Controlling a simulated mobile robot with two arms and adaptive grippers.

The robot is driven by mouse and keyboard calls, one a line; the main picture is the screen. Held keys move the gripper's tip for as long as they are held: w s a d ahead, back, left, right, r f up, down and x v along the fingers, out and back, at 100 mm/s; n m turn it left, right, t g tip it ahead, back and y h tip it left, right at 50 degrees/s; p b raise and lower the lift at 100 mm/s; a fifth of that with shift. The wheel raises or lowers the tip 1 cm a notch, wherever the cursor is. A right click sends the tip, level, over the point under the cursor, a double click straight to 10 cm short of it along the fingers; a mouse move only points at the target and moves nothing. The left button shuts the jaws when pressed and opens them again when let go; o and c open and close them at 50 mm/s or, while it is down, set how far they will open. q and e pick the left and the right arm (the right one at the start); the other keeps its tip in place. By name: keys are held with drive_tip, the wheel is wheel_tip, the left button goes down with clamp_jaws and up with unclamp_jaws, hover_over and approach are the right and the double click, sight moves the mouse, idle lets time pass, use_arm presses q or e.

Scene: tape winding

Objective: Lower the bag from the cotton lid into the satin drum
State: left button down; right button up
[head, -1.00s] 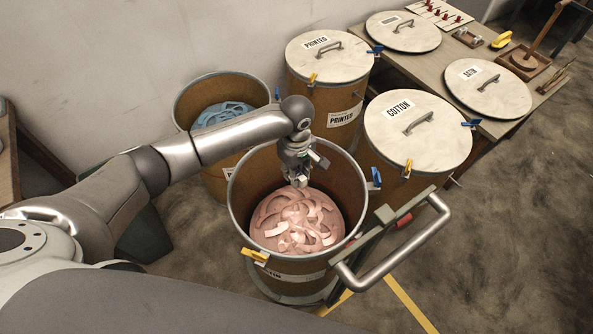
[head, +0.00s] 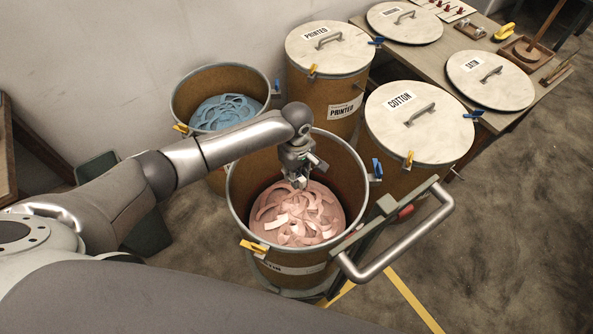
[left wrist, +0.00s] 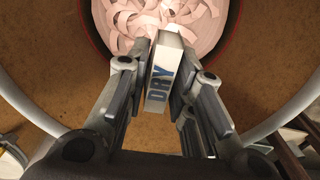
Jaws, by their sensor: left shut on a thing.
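My left gripper (head: 299,184) is shut on a small white bag marked DRY (left wrist: 161,75). In the left wrist view the bag stands between the two fingers, with the pink strips behind it. The gripper points down inside the open front drum (head: 235,222), above the pink strips; I cannot tell whether the bag touches them. This drum's label (head: 290,268) is partly hidden and reads only as ending in "TIN". The cotton lid (head: 440,140) sits on a drum to the right, with no bag visible on it. My right gripper is not in view.
A metal handle (head: 410,245) on a frame stands close to the front drum's right side. An open drum with blue strips (head: 225,110) is behind left. A closed printed drum (head: 330,55) stands behind. The satin lid (head: 505,90) lies on the table at right.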

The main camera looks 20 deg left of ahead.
use_arm(q)
wheel_tip(320, 180, down, 17)
drive_tip(key=b, duration=0.8)
drive_tip(key=shift+r, duration=0.15)
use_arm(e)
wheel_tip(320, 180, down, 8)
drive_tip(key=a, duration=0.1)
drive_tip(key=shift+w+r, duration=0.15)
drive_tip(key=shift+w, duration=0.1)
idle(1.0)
use_arm(q)
drive_tip(key=shift+f+b, duration=0.85)
drive_tip(key=shift+f, duration=0.35)
drive_tip(key=shift+f+b, duration=0.7)
drive_tip(key=shift+f, duration=0.5)
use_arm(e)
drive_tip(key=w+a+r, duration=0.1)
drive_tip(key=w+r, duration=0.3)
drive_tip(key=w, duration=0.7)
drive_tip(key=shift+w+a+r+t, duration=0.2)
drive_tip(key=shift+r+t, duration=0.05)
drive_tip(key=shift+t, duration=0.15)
